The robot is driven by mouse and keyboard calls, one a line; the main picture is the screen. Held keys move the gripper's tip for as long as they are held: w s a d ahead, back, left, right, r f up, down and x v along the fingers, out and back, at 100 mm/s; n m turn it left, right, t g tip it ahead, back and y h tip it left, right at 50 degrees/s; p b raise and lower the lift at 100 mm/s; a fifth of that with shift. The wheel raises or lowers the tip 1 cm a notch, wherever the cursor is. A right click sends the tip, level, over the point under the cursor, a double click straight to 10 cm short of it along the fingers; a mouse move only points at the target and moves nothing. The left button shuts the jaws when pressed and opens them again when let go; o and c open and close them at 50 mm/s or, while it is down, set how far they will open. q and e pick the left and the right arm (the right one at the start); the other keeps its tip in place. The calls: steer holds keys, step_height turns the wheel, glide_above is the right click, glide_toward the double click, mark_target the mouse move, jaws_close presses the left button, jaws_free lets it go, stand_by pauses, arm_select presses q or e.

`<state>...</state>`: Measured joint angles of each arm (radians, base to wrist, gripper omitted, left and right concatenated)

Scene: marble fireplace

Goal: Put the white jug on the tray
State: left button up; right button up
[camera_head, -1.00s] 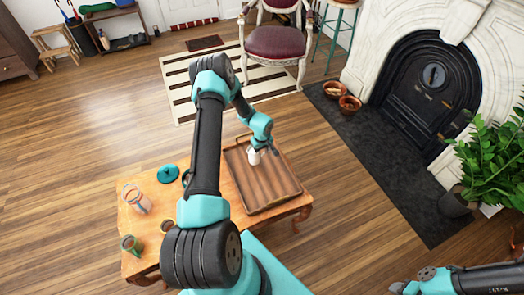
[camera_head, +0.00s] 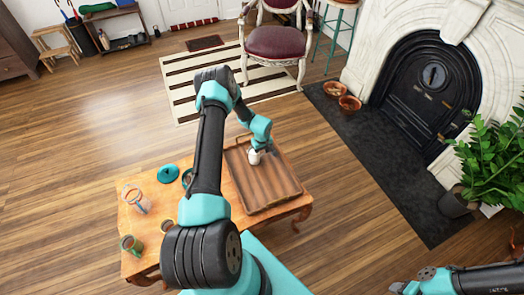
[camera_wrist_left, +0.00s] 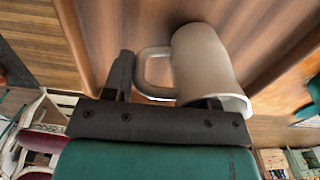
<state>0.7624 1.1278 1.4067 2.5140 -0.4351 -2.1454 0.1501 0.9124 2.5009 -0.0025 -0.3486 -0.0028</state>
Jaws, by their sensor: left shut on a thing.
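The white jug (camera_head: 254,157) is over the left part of the wooden tray (camera_head: 264,206) in the head view, near its far side. I cannot tell whether its base touches the tray. In the left wrist view the jug (camera_wrist_left: 203,62) shows large, with its handle to the left and its rim close to the gripper. My left gripper (camera_wrist_left: 165,92) is shut on the jug. One finger stands beside the handle and the other is mostly hidden at the rim. My left wrist partly covers the jug in the head view. My right gripper is not in view.
The wooden table (camera_head: 146,252) carries the tray. On its left are a glass pitcher (camera_head: 138,204), a teal lid-like disc (camera_head: 168,174), a green mug (camera_head: 131,245) and a small brown cup (camera_head: 167,226). The tray's middle and near part are clear.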

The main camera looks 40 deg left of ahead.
arm_select(q)
steer(key=o, duration=1.3)
steer(key=shift+f, duration=0.1)
steer(key=shift+c, duration=0.2)
step_height(320, 180, up, 12)
steer(key=shift+r, duration=0.15)
